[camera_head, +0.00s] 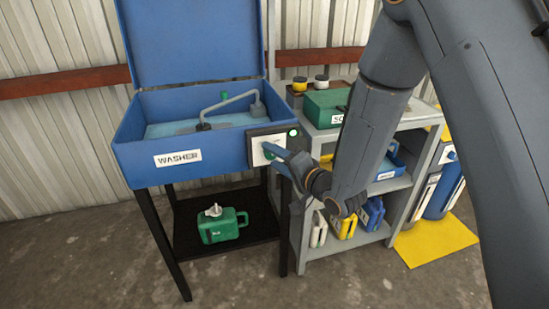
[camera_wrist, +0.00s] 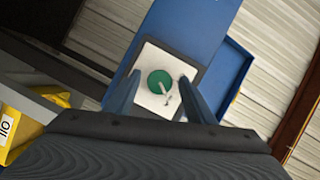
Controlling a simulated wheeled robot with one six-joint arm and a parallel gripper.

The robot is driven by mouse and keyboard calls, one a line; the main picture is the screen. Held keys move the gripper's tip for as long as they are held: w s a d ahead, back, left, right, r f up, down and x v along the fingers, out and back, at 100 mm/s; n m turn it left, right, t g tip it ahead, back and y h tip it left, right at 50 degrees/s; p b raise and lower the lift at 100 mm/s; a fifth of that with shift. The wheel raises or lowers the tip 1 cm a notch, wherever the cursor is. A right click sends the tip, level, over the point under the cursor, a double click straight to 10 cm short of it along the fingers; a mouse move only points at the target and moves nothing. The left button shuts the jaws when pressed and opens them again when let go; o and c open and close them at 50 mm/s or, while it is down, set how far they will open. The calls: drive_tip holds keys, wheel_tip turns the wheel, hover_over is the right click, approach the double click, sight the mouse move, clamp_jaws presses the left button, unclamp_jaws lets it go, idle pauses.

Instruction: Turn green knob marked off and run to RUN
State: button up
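The green knob (camera_wrist: 159,82) sits on a white plate (camera_wrist: 150,63) with a dark surround, on the end of the blue washer (camera_head: 221,151). A pale pointer on the knob aims down and slightly right in the wrist view. Small marks near its tip are too small to read. My gripper (camera_wrist: 161,88) is open, with one blue finger on each side of the knob and visible gaps to it. In the head view my gripper (camera_head: 276,157) is at the plate and mostly hides the knob. How close the fingertips are to the plate is unclear.
A lit green lamp (camera_head: 294,132) is at the panel's upper right corner. The washer's lid (camera_head: 190,40) stands open. A green can (camera_head: 222,226) is on the stand's lower shelf. A grey shelf unit (camera_head: 400,184) with boxes and bottles stands close on the right, behind my arm.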

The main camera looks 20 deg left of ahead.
drive_tip(key=v, duration=0.8)
drive_tip(key=shift+b, duration=0.3)
